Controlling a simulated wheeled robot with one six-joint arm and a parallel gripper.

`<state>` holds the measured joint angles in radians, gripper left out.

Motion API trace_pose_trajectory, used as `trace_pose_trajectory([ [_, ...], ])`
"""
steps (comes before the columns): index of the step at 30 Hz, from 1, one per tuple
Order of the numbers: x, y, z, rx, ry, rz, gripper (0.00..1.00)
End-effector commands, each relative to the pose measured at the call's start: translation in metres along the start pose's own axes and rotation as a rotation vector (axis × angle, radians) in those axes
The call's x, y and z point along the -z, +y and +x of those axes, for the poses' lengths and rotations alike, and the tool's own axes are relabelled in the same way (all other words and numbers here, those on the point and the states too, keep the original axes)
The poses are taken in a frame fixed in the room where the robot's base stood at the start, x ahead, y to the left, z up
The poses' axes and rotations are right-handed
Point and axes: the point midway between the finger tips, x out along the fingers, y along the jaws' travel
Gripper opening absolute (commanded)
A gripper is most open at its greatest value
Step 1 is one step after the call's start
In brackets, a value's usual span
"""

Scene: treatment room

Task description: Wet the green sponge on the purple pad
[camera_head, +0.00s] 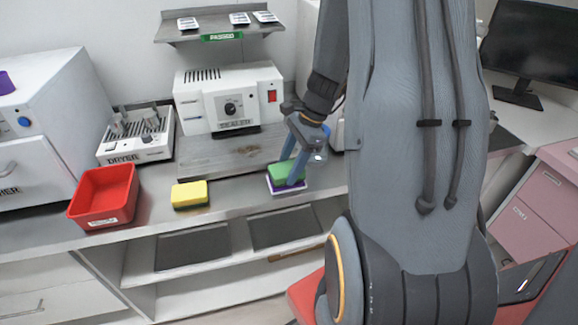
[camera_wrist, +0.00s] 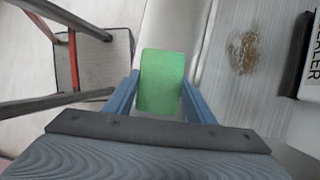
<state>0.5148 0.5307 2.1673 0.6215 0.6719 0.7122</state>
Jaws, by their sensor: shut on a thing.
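The green sponge (camera_head: 280,172) is at the purple pad (camera_head: 288,190) on the front part of the grey counter, right of the yellow sponge. My gripper (camera_head: 290,172) reaches down over it with its blue fingers. In the wrist view the green sponge (camera_wrist: 161,80) sits between the two blue fingers of my gripper (camera_wrist: 160,98), which is shut on it. The head view does not clearly tell whether the sponge touches the pad. The pad's purple front edge and pale top show beneath the sponge.
A yellow sponge (camera_head: 190,194) and a red bin (camera_head: 104,195) stand to the left on the counter. A white sealer machine (camera_head: 230,98) stands behind, with a dryer (camera_head: 137,135) left of it.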

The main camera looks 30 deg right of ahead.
Motion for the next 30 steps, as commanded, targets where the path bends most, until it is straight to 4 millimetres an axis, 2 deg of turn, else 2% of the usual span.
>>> trace_pose_trajectory([
  [30, 0.0036, 0.0001, 0.0087, 0.0, 0.0, 0.0, 0.32],
])
